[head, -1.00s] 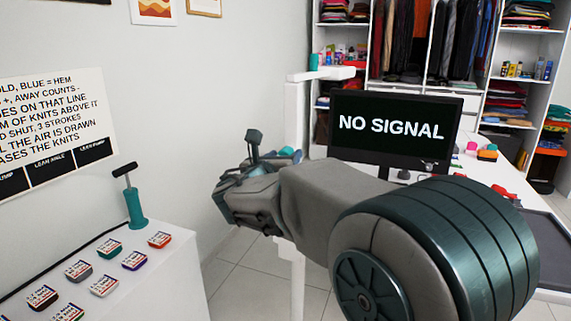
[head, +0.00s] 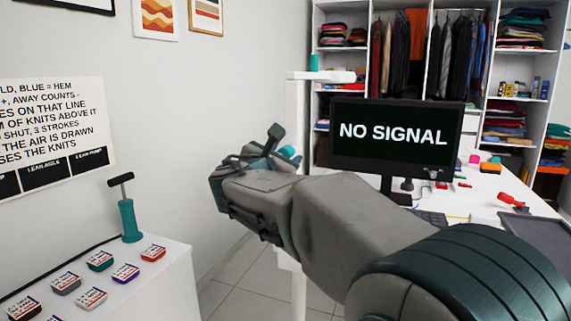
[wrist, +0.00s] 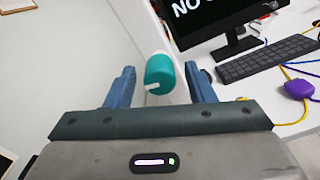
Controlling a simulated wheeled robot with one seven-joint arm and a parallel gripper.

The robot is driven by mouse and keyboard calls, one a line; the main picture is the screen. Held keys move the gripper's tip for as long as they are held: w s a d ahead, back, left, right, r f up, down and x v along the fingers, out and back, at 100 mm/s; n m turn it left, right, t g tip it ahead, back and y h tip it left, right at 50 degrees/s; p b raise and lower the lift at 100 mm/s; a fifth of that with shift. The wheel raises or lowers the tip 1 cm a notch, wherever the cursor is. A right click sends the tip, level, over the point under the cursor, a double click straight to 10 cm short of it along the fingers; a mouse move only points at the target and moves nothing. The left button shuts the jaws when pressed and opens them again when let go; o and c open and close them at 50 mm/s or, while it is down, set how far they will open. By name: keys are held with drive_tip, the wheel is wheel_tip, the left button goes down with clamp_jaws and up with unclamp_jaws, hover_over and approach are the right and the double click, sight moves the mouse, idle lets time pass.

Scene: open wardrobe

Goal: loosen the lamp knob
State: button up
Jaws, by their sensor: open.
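The lamp knob is a teal cylinder (wrist: 160,72) with a white mark, seen in the wrist view between the tips of my two blue fingers. My gripper (wrist: 159,84) is open, with a gap on each side of the knob and nothing held. In the head view, the teal knob (head: 287,152) shows just beyond my gripper (head: 262,150), partly hidden by it. A white post (head: 297,115) with a short arm on top stands behind it. I cannot tell from these views how far the fingertips reach along the knob.
A monitor (head: 390,137) reading NO SIGNAL stands on the white desk right of the post, with a keyboard (wrist: 268,58) close by. A white cabinet (head: 165,290) at left carries a teal hand pump (head: 129,215) and several labelled pads. Open wardrobe shelves stand behind.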

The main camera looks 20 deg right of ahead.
drive_tip(key=m+b, duration=0.6)
drive_tip(key=b, duration=0.1)
drive_tip(key=shift+f, duration=0.25)
drive_tip(key=shift+r+m+b, duration=0.2)
drive_tip(key=shift+m+b, duration=0.4)
drive_tip(key=shift+m, duration=0.2)
drive_tip(key=c, duration=1)
drive_tip(key=shift+r+n+p, duration=0.15)
drive_tip(key=shift+n+p, duration=1.55)
drive_tip(key=shift+c, duration=0.2)
drive_tip(key=shift+n+p, duration=2.3)
drive_tip(key=shift+n, duration=0.2)
drive_tip(key=shift+n+p, duration=2.4)
drive_tip(key=shift+p, duration=0.1)
